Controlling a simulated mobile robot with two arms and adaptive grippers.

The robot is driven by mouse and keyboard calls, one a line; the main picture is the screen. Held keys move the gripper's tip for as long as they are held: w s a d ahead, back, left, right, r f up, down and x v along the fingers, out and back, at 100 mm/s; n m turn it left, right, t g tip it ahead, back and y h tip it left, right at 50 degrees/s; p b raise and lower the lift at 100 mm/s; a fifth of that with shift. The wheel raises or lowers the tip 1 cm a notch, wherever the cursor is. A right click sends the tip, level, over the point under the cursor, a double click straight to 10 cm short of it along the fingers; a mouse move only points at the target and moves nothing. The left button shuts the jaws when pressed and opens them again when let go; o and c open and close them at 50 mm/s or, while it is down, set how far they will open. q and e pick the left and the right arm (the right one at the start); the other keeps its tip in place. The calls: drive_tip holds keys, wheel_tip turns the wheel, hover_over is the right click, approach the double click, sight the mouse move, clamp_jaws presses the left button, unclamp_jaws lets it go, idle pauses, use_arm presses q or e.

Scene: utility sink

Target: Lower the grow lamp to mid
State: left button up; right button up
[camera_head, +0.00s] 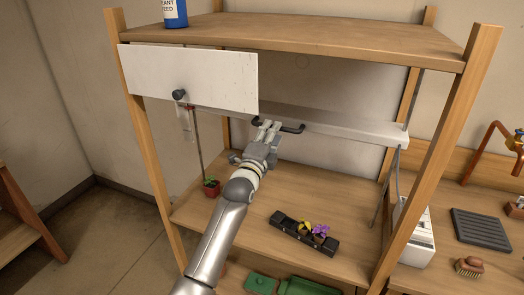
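The grow lamp (350,128) is a long pale bar that hangs level across the shelf unit, between the top board and the middle shelf. A black handle (292,128) is on its front side. My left gripper (269,126) is at the left part of this handle, its fingertips overlapping it in the picture. I cannot tell whether the fingers are closed around the handle or just in front of it. My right gripper is not in view.
On the middle shelf (325,193) stand a red-potted seedling (211,187) and a black tray (290,238) with yellow and purple flowers. Wooden posts (437,160) frame the unit. A white box (412,238), a brush (468,266) and a dark grate (481,228) lie right.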

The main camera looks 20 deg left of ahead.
use_arm(q)
drive_tip(key=s+f, duration=0.1)
drive_tip(key=s, duration=0.7)
drive_tip(key=shift+s+a+f, duration=0.15)
drive_tip(key=shift+s+f, duration=0.05)
drive_tip(key=shift+f, duration=0.1)
